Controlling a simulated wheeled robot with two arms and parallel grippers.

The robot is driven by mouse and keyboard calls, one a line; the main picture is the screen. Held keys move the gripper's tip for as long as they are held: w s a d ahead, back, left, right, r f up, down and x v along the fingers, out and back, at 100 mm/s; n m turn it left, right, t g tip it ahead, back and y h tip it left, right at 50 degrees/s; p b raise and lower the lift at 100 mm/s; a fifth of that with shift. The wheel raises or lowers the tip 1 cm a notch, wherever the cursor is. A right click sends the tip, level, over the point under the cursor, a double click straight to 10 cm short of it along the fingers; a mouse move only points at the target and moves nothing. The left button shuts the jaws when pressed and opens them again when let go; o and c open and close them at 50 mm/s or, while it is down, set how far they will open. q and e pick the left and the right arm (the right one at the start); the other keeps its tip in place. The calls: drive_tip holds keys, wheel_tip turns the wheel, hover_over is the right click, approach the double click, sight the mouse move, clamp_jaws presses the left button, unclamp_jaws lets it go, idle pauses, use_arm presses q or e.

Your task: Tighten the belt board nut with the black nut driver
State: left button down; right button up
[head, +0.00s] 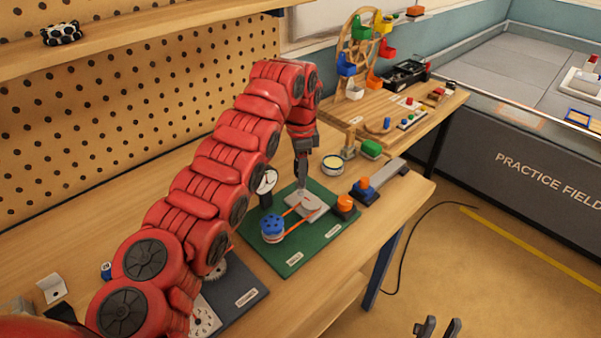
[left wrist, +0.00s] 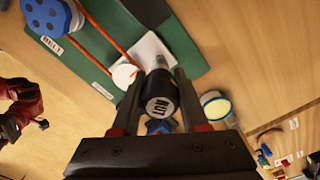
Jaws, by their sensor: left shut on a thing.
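The black nut driver (left wrist: 160,98), its cap marked NUT, is between the fingers of my left gripper (left wrist: 158,82), which is shut on it. In the head view my left gripper (head: 302,172) points down over the green belt board (head: 272,262). The board carries a blue pulley (head: 272,229), an orange belt (head: 291,226) and a pale plate (head: 305,204). The driver's metal end points at the plate; the nut is hidden, and I cannot tell whether they touch. My right gripper (head: 438,328) is open and empty at the bottom edge, away from the bench.
A dial gauge (head: 266,181) stands beside the board's back edge. An orange knob (head: 346,204), a blue-and-orange piece (head: 364,187) and a round tin (head: 332,165) are close to the right. A gear board (head: 240,292) lies in front. The floor right of the bench is mostly clear.

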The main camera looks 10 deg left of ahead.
use_arm(q)
drive_tip(key=shift+r+p, duration=1)
drive_tip(key=shift+r, duration=1.05)
drive_tip(key=shift+r, duration=0.1)
